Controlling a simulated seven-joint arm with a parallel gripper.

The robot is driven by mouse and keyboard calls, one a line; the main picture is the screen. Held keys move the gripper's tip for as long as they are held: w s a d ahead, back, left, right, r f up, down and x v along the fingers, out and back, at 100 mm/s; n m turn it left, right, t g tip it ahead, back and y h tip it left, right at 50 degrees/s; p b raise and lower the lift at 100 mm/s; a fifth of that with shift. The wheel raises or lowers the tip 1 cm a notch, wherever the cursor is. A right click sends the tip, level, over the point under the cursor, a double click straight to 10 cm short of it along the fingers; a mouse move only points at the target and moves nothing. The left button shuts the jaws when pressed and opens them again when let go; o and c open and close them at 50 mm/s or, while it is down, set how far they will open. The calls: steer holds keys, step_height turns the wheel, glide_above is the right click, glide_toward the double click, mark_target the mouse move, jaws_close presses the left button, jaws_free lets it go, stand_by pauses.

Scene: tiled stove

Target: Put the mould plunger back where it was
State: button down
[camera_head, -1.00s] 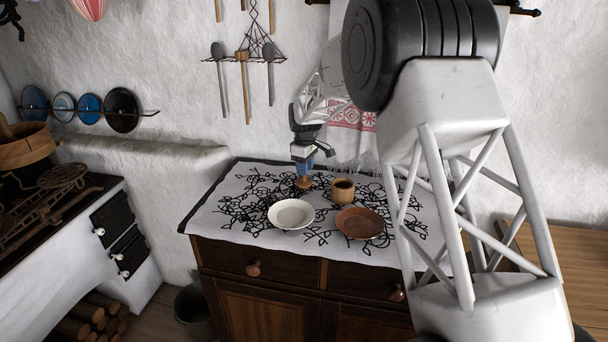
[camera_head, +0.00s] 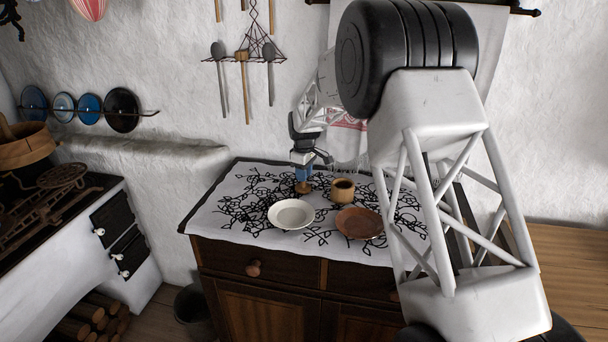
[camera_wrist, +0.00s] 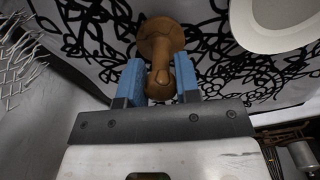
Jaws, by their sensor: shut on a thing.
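The mould plunger (camera_wrist: 160,36) is a brown wooden piece with a round knob and a wider round foot. My gripper (camera_wrist: 158,80) is shut on its knob end, with one blue finger on each side. In the head view my gripper (camera_head: 303,171) points down over the back middle of the cloth. The plunger (camera_head: 303,187) hangs below it, foot downward and roughly upright. It is at or just above the cloth; I cannot tell whether it touches. A light wooden cup-shaped mould (camera_head: 342,194) stands just right of it, apart from it.
A white bowl (camera_head: 291,214) stands in front of the plunger and a brown dish (camera_head: 359,223) in front of the mould. The patterned cloth (camera_head: 215,218) is clear at the left. Utensils (camera_head: 243,85) hang on the wall behind. The stove (camera_head: 80,240) stands left.

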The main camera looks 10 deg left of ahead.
steer(key=shift+f, duration=0.3)
steer(key=c, duration=0.8)
jaws_free()
steer(key=shift+r, duration=0.15)
step_height(320, 180, up, 12)
steer(key=shift+r, duration=0.1)
stand_by(0.5)
stand_by(0.3)
